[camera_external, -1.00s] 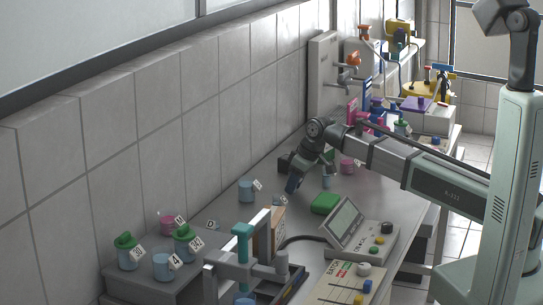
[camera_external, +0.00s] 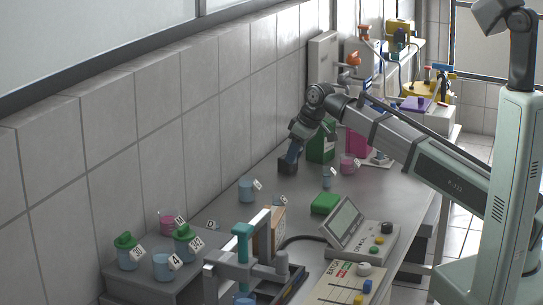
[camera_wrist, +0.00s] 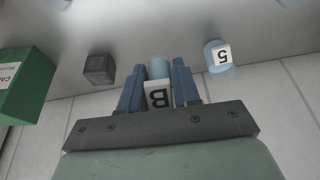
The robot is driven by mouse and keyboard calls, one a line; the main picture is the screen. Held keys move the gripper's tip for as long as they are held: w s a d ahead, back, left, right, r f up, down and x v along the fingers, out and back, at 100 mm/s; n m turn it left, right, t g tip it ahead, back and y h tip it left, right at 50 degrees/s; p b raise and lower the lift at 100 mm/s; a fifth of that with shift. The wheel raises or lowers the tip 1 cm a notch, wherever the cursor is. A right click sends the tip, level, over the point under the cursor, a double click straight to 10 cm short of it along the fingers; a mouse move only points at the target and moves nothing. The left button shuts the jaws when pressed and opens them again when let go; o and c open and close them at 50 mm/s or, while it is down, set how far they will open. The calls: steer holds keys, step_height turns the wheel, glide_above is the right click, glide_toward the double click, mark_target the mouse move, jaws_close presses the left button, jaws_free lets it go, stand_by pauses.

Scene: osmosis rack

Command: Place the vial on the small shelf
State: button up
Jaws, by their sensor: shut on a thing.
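My gripper (camera_external: 292,156) is above the back of the grey table, close to the tiled wall. In the wrist view its blue fingers (camera_wrist: 158,90) are shut on a small light blue vial (camera_wrist: 159,67) with a white label reading B. The held vial cannot be made out in the external view. A low grey shelf (camera_external: 205,262) at the front left, beside the wall, bears several vials with green, pink and blue parts. I cannot tell for sure that it is the small shelf.
A dark cube (camera_external: 287,166) is close to the gripper and also in the wrist view (camera_wrist: 98,68). A blue vial (camera_external: 246,190) labelled 5 in the wrist view (camera_wrist: 213,52) stands nearby. A green box (camera_external: 321,146) is to the right. A clamp frame (camera_external: 243,255) stands in front.

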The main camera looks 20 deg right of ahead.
steer(key=s+a+r+n+g+y, duration=0.1)
steer(key=s+a+r+n, duration=0.25)
steer(key=s+a, duration=1.4)
steer(key=s+a+r+n+g, duration=0.1)
steer(key=s+a+r+n, duration=0.25)
steer(key=s+a, duration=1.45)
steer(key=shift+w+a+f+m, duration=0.35)
steer(key=shift+w+f, duration=0.25)
steer(key=shift+f, duration=0.95)
steer(key=shift+w+a+f+m, duration=0.35)
steer(key=shift+w+f, duration=0.25)
steer(key=shift+f, duration=0.95)
steer(key=shift+w+a+f+m, duration=0.35)
steer(key=shift+w+f, duration=0.25)
steer(key=shift+f, duration=0.95)
steer(key=shift+f, duration=0.1)
steer(key=o, duration=1)
